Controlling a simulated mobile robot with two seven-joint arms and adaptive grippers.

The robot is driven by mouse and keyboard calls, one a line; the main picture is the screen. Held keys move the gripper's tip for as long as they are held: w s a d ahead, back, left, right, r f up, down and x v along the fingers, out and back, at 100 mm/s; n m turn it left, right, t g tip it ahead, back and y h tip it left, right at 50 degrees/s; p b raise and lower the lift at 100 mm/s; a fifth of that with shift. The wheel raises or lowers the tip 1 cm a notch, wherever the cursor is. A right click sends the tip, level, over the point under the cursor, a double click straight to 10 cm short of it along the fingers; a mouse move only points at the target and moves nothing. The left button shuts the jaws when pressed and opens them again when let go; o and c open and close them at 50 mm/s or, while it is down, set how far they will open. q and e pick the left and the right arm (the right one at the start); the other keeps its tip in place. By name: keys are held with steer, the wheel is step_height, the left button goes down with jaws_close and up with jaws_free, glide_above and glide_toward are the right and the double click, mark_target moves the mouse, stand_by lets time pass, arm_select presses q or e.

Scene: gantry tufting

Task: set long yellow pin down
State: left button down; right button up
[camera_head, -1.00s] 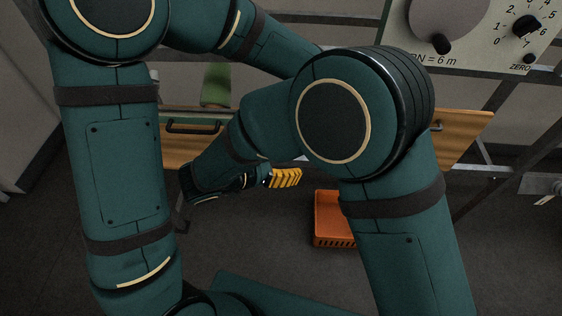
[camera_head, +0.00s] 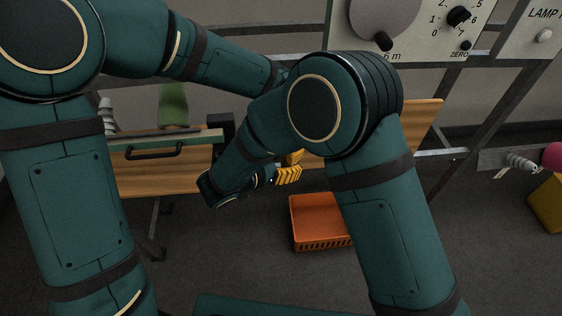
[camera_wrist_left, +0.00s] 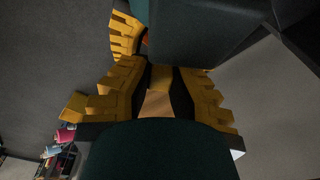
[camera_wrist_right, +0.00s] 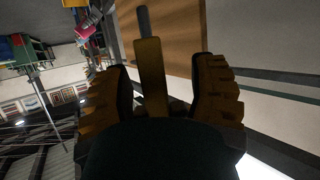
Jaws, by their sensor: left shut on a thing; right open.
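In the right wrist view a long yellow pin (camera_wrist_right: 150,75) with a grey end stands between the fingers of my right gripper (camera_wrist_right: 160,80), which are spread wide. My right gripper's yellow fingers (camera_head: 288,175) also show in the head view, above and left of the orange crate. In the left wrist view my left gripper (camera_wrist_left: 161,72) is shut on a yellow and tan piece (camera_wrist_left: 156,100), probably the pin, mostly hidden by the gripper. My right gripper is close beside it there. In the head view my right elbow hides most of the left gripper.
An orange crate (camera_head: 318,225) is below the right gripper. A wooden panel (camera_head: 160,177) with a green-topped drawer front and handle is at left, with a green object (camera_head: 173,105) behind. A dial panel (camera_head: 440,28) hangs behind. A metal shelf (camera_head: 515,160) is at right.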

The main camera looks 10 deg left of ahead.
steer(key=shift+o, duration=0.2)
jaws_close()
arm_select(q)
steer(key=c, duration=1)
jaws_free()
steer(key=shift+o, duration=0.2)
